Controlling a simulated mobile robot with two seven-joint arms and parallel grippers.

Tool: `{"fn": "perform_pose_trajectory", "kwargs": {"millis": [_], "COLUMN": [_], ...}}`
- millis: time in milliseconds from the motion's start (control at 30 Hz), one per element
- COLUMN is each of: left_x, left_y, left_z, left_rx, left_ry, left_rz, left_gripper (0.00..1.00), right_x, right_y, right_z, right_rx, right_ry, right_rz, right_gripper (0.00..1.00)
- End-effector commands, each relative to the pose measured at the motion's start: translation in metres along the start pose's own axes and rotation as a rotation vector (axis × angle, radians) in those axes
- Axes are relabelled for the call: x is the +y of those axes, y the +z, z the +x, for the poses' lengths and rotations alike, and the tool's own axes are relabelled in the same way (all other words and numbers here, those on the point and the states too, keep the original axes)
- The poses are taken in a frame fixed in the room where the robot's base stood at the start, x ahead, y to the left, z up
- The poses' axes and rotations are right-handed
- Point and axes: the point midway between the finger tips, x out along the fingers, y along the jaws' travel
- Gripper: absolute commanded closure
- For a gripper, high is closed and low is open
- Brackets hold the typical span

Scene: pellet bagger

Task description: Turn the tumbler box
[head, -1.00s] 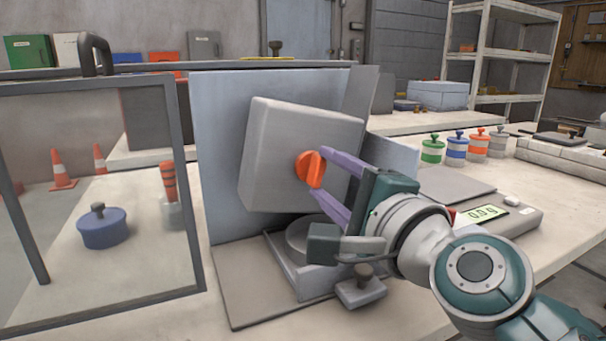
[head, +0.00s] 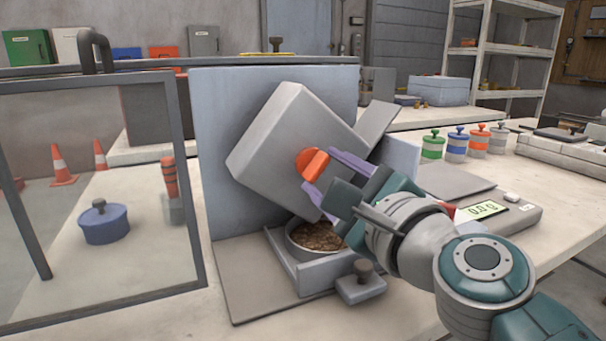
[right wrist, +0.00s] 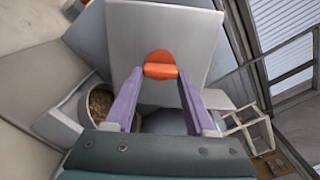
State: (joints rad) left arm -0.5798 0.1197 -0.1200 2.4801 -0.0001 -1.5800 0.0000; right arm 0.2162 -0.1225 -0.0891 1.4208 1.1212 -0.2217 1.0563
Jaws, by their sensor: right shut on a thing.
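The grey tumbler box (head: 282,135) stands tilted in front of an upright grey panel, one corner pointing down. Its orange knob (head: 312,162) is on the front face. My right gripper (head: 322,175) is shut on the knob, its purple fingers on either side. In the right wrist view the box (right wrist: 165,35) fills the upper middle and the orange knob (right wrist: 160,66) sits between the fingertips (right wrist: 158,76). Below the box is a round pan (head: 318,238) with brown pellets in it, also seen in the right wrist view (right wrist: 88,103). My left gripper does not show.
A scale (head: 492,213) reading 0.0 g stands to the right. A small knobbed block (head: 362,285) is in front of the pan. A framed clear screen (head: 190,200) stands at left, by a blue lidded pot (head: 103,224). Several lidded jars (head: 457,146) stand at back right.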

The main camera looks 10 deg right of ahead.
Motion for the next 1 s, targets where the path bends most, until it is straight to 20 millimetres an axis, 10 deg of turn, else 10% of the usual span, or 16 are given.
{"fn": "perform_pose_trajectory", "kwargs": {"millis": [267,300,533,1000], "left_x": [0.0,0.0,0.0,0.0], "left_y": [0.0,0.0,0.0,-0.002], "left_z": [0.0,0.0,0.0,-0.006], "left_rx": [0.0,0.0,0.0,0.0], "left_ry": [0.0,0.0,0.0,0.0], "left_rz": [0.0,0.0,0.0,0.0], "left_gripper": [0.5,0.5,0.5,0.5], "right_x": [0.001,0.001,0.001,-0.001], "right_y": [0.0,0.0,0.0,0.0], "right_z": [0.0,0.0,0.0,-0.021], "right_rx": [0.0,0.0,0.0,0.002], "right_ry": [0.003,0.003,0.001,0.001], "right_rz": [0.0,0.0,-0.001,0.0], "right_gripper": [1.0,0.42,0.16,0.15]}}
